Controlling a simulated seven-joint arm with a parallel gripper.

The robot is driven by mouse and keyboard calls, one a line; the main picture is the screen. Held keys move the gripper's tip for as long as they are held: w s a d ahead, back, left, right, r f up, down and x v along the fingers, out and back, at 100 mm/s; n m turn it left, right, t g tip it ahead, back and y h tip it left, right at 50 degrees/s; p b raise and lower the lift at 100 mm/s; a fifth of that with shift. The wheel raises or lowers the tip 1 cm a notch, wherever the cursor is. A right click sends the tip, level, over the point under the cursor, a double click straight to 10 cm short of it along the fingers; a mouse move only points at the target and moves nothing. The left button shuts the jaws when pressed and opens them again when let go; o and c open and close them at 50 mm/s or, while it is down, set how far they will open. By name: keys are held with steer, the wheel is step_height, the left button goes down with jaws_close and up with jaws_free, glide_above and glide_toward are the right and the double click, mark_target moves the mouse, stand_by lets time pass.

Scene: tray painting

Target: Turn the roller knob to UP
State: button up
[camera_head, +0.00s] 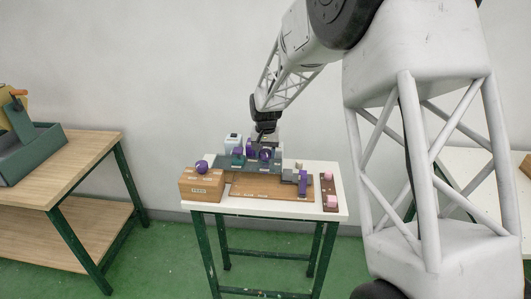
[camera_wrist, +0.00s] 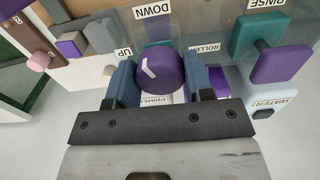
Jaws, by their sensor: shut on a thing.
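In the wrist view, the round purple roller knob (camera_wrist: 162,72) carries a short white slanted mark on its left half. The labels look upside down. The UP label (camera_wrist: 124,52) is left of the knob, the DOWN label (camera_wrist: 152,10) is above it, and the ROLLER label (camera_wrist: 203,49) is to its right. My gripper (camera_wrist: 162,82) has a blue finger on each side of the knob and is shut on it.
A purple paddle (camera_wrist: 283,62) on a teal mount, by the RINSE label, stands close to the right finger. A pink peg (camera_wrist: 38,62) is at left.

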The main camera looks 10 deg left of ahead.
mark_target(266, 151)
steer(key=n, duration=1.3)
steer(key=shift+n, duration=0.4)
steer(key=o, duration=0.9)
steer(key=shift+r, duration=3.95)
